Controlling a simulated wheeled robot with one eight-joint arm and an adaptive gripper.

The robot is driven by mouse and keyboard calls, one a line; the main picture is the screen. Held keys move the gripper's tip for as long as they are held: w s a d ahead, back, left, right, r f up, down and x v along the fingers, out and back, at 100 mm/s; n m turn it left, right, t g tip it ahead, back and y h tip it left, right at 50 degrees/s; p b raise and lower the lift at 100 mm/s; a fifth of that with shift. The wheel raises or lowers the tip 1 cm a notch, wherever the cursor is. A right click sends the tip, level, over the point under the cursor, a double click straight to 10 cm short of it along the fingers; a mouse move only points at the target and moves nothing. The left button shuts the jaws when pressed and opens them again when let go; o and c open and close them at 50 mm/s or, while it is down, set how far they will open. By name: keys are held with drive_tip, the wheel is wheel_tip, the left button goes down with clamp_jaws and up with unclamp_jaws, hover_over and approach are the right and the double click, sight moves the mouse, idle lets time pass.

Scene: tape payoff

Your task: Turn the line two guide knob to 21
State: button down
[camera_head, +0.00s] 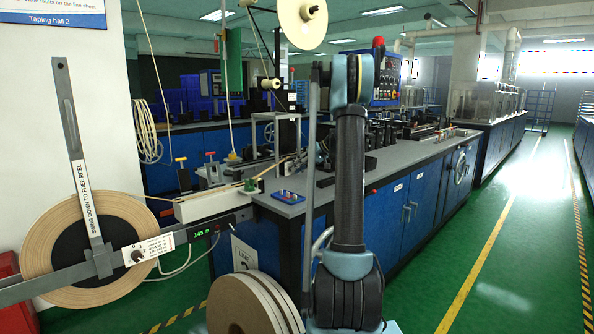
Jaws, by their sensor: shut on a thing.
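A white guide block (215,204) on the left end of the near bench carries a small green fitting (250,186), with pale tape running over it. Two upright posts stand behind it, one with a red knob (210,154) and one with a yellow knob (181,160). I cannot tell which knob is the line two guide knob, and no scale reading 21 is legible. My arm (349,185) rises in the middle of the view and bends away over the bench. A light-blue part of it shows to its left. My gripper is hidden behind the arm.
A large tape reel (88,250) with a swing arm (82,150) stands at left; its bar carries a small dial (137,256) and a green readout (202,233). A blue tray (288,197) lies on the grey bench (400,155). Tape rolls (250,305) stand below. The right aisle is clear.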

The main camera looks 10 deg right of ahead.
drive_tip(key=shift+w+d+f+m+g+y, duration=0.1)
drive_tip(key=shift+d+m+g+y, duration=0.1)
drive_tip(key=shift+m+y, duration=0.15)
drive_tip(key=shift+w+d+f+m+g+y, duration=0.1)
drive_tip(key=shift+m+g+y, duration=0.15)
drive_tip(key=shift+y, duration=0.2)
drive_tip(key=c, duration=1.5)
unclamp_jaws()
drive_tip(key=shift+o, duration=0.2)
drive_tip(key=shift+a, duration=0.1)
drive_tip(key=shift+s, duration=0.1)
